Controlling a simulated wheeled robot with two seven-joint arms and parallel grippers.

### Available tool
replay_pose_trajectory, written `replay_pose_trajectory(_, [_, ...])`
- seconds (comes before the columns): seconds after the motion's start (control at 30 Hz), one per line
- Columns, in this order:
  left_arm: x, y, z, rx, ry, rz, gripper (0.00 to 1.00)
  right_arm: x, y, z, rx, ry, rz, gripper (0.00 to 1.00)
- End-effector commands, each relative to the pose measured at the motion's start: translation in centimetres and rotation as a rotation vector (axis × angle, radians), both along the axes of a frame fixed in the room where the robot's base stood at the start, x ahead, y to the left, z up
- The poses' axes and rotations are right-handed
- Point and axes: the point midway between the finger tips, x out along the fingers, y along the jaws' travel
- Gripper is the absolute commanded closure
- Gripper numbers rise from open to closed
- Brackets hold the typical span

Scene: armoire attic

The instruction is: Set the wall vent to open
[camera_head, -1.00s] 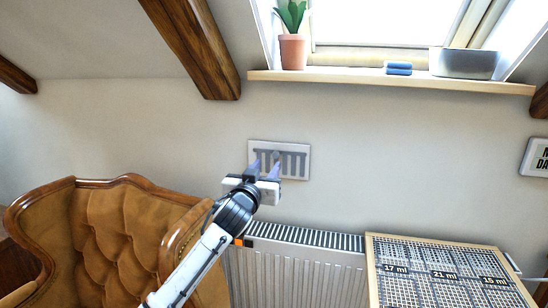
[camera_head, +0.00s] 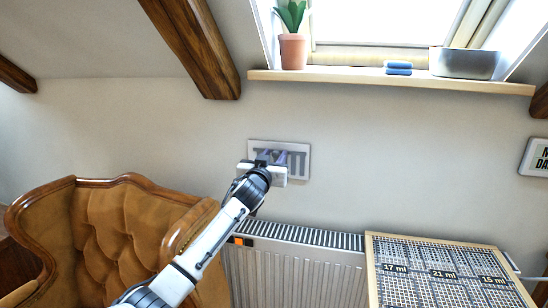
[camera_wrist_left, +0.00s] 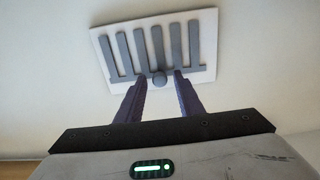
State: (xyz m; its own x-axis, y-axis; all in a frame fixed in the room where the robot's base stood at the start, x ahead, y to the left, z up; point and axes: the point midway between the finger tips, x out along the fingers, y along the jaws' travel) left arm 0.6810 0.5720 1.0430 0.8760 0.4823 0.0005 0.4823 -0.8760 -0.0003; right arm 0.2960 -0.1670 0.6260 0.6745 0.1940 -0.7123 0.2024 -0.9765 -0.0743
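The wall vent (camera_head: 297,166) is a pale plate with grey vertical slats, fixed on the wall above the radiator. In the left wrist view the vent (camera_wrist_left: 206,22) shows several grey slats on a bar and a round grey knob (camera_wrist_left: 159,79) at the bar's middle. My left gripper (camera_head: 272,157) is in front of the vent and covers part of it. In the left wrist view the left gripper's fingers (camera_wrist_left: 158,82) are apart, one on each side of the knob, with nothing visibly clamped. Whether they touch the knob cannot be told. My right gripper is not in view.
A white radiator (camera_head: 300,270) stands below the vent. A brown tufted armchair (camera_head: 120,230) is at the left. A wood-framed gridded board (camera_head: 445,270) is at the right. A shelf (camera_head: 370,80) above holds a potted plant (camera_head: 293,45) and a grey bin (camera_head: 463,63).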

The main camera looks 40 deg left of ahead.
Motion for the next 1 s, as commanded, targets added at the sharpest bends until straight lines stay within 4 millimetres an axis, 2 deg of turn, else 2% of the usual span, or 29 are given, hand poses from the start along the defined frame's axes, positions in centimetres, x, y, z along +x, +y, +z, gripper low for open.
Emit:
replay_pose_trajectory(0.03, [0.0, 0.0, 0.0, 0.000, 0.000, 0.000, 0.76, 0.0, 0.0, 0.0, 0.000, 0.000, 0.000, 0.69])
replay_pose_trajectory(0.17, [0.0, 0.0, 0.0, 0.000, 0.001, 0.000, 0.97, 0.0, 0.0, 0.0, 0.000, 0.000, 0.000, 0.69])
replay_pose_trajectory(0.2, [0.0, 0.0, 0.0, 0.000, 0.001, 0.000, 1.00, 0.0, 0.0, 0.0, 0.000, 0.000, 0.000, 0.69])
replay_pose_trajectory(0.37, [-0.1, 0.0, 0.0, 0.000, 0.001, 0.000, 1.00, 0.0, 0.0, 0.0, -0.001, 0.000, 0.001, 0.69])
replay_pose_trajectory(0.57, [-0.9, 1.6, 0.0, -0.002, 0.001, 0.002, 1.00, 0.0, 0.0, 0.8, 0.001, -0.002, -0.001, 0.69])
replay_pose_trajectory(0.77, [-1.0, 1.7, -0.1, -0.001, 0.003, 0.004, 1.00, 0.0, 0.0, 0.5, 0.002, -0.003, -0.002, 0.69])
replay_pose_trajectory(0.8, [-1.0, 1.8, -0.1, -0.001, 0.003, 0.005, 0.81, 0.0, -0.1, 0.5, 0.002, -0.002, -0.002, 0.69])
replay_pose_trajectory(0.9, [-1.0, 1.7, -0.1, 0.000, 0.002, 0.004, 0.64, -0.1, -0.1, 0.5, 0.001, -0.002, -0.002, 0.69])
replay_pose_trajectory(1.0, [-0.9, 1.7, -0.1, 0.000, 0.002, 0.003, 0.64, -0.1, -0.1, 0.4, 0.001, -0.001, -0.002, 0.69])
